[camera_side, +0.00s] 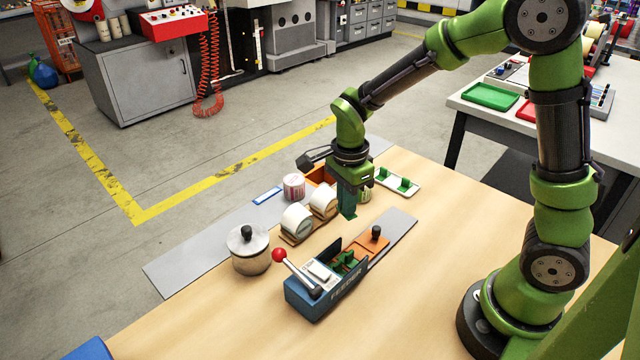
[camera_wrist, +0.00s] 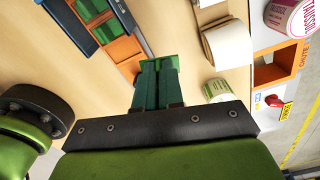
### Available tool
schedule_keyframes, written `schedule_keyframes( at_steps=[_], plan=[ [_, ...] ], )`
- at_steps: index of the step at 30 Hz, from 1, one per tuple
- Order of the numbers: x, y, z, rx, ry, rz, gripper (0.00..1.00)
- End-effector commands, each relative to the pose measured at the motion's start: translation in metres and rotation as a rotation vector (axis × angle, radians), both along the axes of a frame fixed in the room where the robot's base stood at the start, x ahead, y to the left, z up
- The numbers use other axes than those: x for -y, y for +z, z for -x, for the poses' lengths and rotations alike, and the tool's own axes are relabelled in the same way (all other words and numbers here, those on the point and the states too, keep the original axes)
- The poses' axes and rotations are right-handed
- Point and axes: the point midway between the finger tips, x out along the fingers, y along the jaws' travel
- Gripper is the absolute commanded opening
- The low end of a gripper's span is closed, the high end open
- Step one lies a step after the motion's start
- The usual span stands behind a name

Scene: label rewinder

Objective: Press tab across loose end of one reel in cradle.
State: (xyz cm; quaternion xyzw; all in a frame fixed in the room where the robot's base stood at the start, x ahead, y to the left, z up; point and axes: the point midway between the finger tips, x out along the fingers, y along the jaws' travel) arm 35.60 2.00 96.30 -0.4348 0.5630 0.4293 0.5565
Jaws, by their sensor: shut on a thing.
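My gripper (camera_side: 348,212) points down just right of the cradle, its green fingers shut on a small green tab. In the wrist view the tab (camera_wrist: 160,60) shows at the fingertips. Two white reels (camera_side: 297,221) (camera_side: 323,201) lie on their sides in the brown cradle (camera_side: 291,239); the nearer part of one shows in the wrist view (camera_wrist: 229,45). The tab is apart from the reels. Their loose ends are too small to tell. The blue feeder (camera_side: 316,296), with a red-knobbed lever, stands in front, with green tabs (camera_side: 347,261) on its orange part.
A lidded metal pot (camera_side: 250,258) stands left of the cradle. A green-labelled reel (camera_wrist: 217,90) stands near my gripper. A white plate with green pieces (camera_side: 405,189) lies behind right.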

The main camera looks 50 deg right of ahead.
Motion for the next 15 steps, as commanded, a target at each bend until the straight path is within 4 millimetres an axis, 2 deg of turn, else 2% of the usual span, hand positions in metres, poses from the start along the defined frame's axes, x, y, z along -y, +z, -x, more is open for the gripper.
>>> schedule_keyframes(
  at_steps=[1,6,10,15],
  plan=[
    [0.006,0.004,-0.019,0.005,-0.111,0.004,0.00],
    [0.026,0.025,-0.068,0.018,-0.554,0.010,0.00],
    [0.032,0.042,-0.088,0.025,-0.810,0.002,0.00],
    [0.030,0.051,-0.091,0.014,-0.976,-0.009,0.00]
  ],
)
